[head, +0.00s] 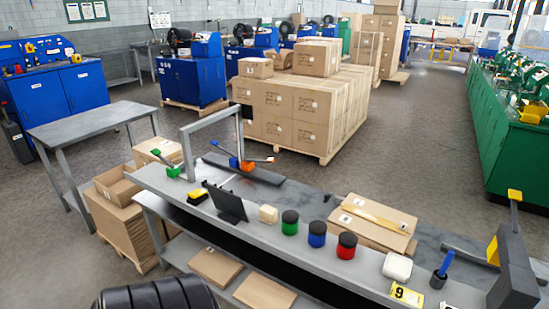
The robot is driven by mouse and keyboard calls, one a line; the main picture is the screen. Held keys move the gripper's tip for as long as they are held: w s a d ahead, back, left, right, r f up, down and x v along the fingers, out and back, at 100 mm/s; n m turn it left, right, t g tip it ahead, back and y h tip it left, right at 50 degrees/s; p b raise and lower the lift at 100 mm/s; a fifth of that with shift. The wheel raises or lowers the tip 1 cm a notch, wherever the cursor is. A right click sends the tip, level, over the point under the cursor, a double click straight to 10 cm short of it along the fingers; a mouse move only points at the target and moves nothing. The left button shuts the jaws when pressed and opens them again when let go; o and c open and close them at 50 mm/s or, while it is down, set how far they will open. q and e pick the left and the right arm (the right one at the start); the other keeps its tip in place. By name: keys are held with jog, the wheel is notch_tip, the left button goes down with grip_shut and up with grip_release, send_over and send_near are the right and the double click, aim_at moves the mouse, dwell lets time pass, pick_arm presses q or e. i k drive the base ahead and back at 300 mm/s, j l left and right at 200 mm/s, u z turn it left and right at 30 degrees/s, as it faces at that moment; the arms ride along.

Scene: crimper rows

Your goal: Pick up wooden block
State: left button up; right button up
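The wooden block (268,214) is a small, pale tan cube. It sits on the grey workbench (170,190), near the middle of the head view. It stands between a black tilted panel (230,204) on its left and a green jar with a black lid (290,223) on its right. The block is fully visible, and nothing is holding it. I do not make out either of my grippers in the head view.
Right of the green jar stand a blue jar (317,234), a red jar (346,246) and a white tub (397,267). A flat cardboard box (373,218) lies behind them. A grey frame (187,150) rises at the bench's left. Stacked cartons (300,105) stand beyond.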

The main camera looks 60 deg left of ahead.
aim_at(269, 214)
jog(key=k+u, duration=0.1)
jog(key=u, duration=1.8)
jog(key=k+l, duration=0.05)
